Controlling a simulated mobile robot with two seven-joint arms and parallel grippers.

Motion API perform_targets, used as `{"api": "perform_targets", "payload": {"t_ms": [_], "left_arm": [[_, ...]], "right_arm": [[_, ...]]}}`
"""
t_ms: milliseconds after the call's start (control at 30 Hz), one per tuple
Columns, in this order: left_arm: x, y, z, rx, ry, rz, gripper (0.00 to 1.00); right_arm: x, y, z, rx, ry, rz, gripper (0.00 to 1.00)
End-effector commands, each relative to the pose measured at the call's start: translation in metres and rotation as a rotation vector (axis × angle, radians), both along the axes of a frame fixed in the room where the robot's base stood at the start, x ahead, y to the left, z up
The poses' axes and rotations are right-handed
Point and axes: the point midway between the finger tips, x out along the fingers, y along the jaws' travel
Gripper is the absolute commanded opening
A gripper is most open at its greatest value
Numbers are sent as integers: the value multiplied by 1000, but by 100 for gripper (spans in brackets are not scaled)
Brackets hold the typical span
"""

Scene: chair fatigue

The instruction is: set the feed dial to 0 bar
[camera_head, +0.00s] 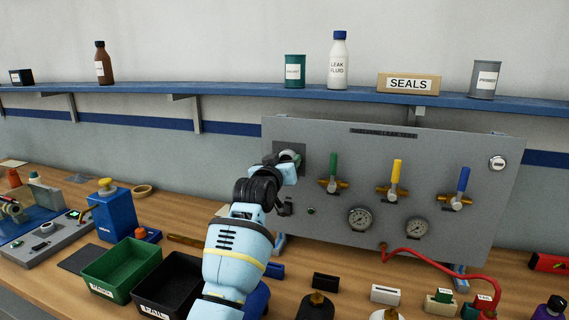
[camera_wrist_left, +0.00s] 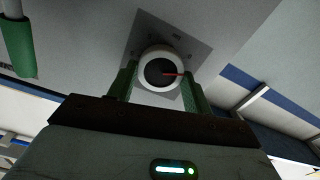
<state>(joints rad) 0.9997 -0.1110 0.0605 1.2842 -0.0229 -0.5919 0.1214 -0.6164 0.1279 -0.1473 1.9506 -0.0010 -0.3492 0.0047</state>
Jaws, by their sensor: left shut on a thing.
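The feed dial (camera_wrist_left: 161,73) is a round knob with a white rim, a dark face and a red pointer, on a dark square plate on the grey panel. In the wrist view the pointer points right; the scale marks are too small to read. My left gripper (camera_wrist_left: 158,82) is shut on the dial, one green-padded finger on each side. In the head view my left gripper (camera_head: 286,164) is at the panel's upper left, and my wrist hides most of the dial. My right gripper is not in view.
The grey panel (camera_head: 450,160) carries green (camera_head: 333,168), yellow (camera_head: 396,176) and blue (camera_head: 462,182) valve handles, right of my gripper, and two gauges (camera_head: 360,218) below. A green bin (camera_head: 122,262), a black bin (camera_head: 172,285) and several small items crowd the bench. A red hose (camera_head: 440,262) hangs at right.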

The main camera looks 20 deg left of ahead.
Motion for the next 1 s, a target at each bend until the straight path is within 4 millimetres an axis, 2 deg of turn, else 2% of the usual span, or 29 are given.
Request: {"api": "perform_targets", "payload": {"t_ms": [200,500,1000], "left_arm": [[0,0,-1,-176,7,-1,27],[0,1,0,-330,11,0,27],[0,1,0,-388,13,0,27]], "right_arm": [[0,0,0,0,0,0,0],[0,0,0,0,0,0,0],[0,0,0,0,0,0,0]]}}
